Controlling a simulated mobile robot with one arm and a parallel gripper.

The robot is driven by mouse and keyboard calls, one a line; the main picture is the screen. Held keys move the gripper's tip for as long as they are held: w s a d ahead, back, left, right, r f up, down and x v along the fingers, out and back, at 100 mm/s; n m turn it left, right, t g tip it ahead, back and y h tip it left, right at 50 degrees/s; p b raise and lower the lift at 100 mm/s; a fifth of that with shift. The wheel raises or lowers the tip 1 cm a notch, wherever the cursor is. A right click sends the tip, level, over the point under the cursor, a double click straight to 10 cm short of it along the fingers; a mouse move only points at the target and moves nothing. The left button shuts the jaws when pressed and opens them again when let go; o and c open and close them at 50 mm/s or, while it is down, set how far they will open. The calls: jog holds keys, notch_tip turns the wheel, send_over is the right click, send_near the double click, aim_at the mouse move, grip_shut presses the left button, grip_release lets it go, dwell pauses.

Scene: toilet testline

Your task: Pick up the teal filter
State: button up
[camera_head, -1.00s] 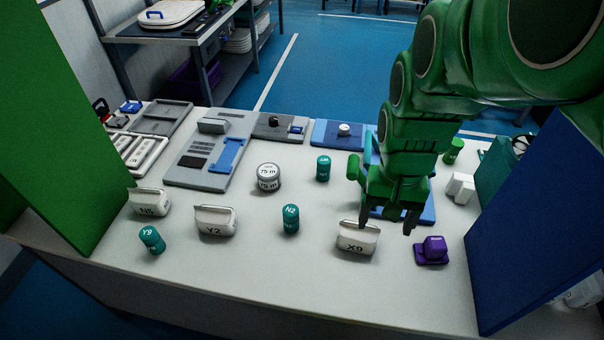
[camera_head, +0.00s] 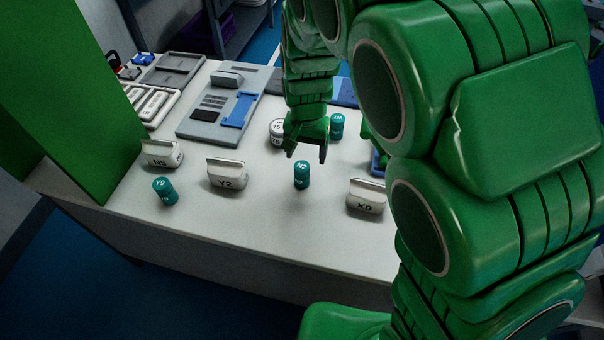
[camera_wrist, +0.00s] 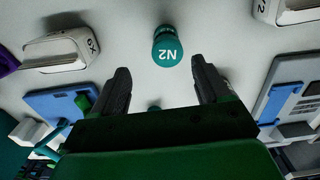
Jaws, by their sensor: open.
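Three small teal cylinders with white lettering stand on the white table. The one marked N2 (camera_head: 302,175) is just in front of my gripper (camera_head: 306,153). The one marked Y9 (camera_head: 165,191) is at the front left, and the third (camera_head: 338,127) is behind, to the right of my gripper. In the wrist view, N2 (camera_wrist: 167,48) stands beyond the fingertips, roughly centred in the gap between the fingers. My gripper (camera_wrist: 160,78) is open and empty, apart from N2. Another teal top (camera_wrist: 154,109) shows between the fingers, mostly hidden by my gripper body.
White blocks marked Y2 (camera_head: 227,174), X9 (camera_head: 366,197) and N5 (camera_head: 162,153) stand near N2 and Y9. A grey-white round container (camera_head: 276,131) is partly behind my gripper. A grey panel with a blue part (camera_head: 238,110) lies behind. A green wall (camera_head: 62,90) bounds the left.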

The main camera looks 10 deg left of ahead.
aim_at(302, 166)
jog(key=shift+w+a+f, duration=0.1)
jog(key=shift+a+f, duration=0.7)
jog(key=shift+a, duration=0.05)
jog(key=shift+d+f, duration=0.2)
jog(key=shift+f, duration=1.65)
jog(key=shift+d+f, duration=0.15)
jog(key=shift+f, duration=1.7)
jog(key=c, duration=1.2)
jog(key=shift+o, duration=0.2)
jog(key=shift+r, duration=0.1)
